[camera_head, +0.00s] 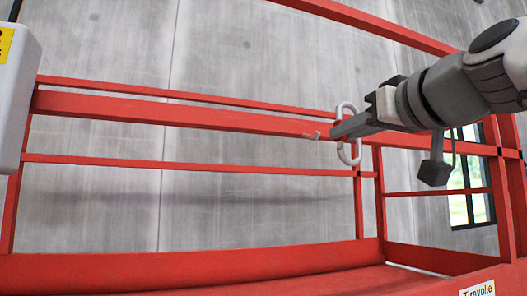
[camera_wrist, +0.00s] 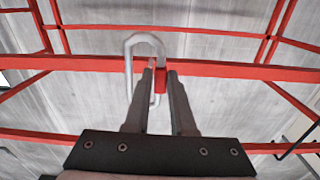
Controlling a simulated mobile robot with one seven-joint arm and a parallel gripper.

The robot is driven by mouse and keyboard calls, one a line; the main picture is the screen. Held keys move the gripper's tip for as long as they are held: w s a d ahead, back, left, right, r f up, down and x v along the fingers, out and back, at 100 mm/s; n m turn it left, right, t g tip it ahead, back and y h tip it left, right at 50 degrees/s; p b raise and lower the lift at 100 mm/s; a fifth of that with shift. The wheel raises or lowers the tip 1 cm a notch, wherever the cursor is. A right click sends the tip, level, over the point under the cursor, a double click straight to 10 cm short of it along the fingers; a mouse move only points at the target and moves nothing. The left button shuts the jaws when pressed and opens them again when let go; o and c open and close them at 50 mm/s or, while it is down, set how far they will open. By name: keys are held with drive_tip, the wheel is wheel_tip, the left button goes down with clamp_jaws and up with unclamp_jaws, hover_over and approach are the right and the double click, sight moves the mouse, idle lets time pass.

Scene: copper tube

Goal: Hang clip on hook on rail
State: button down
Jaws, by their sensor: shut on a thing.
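The clip is a pale grey oval loop (camera_head: 358,150), upright at the rail in the head view. My gripper (camera_head: 338,130) reaches in from the right and is shut on the clip, with the loop showing above and below the fingers. In the wrist view, the clip (camera_wrist: 128,65) stands out beyond and left of my fingertips (camera_wrist: 160,72). I cannot make out the hook in the wrist view.
A lower red rail (camera_head: 200,166) and red posts form the guardrail around the red platform (camera_head: 200,270). A grey concrete wall (camera_head: 250,60) stands behind. A white box (camera_head: 18,90) is at the left edge. A window (camera_head: 470,190) shows at the right.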

drive_tip(key=f+b+x, duration=0.1)
drive_tip(key=f+x, duration=0.1)
drive_tip(key=x, duration=0.8)
drive_tip(key=shift+w+a+f, duration=0.25)
drive_tip(key=shift+w+a, duration=0.05)
drive_tip(key=shift+w, duration=0.05)
idle(0.6)
drive_tip(key=c, duration=0.7)
unclamp_jaws()
drive_tip(key=b+v, duration=0.2)
drive_tip(key=v, duration=1.5)
drive_tip(key=shift+s+d+b, duration=0.15)
drive_tip(key=shift+b, duration=0.2)
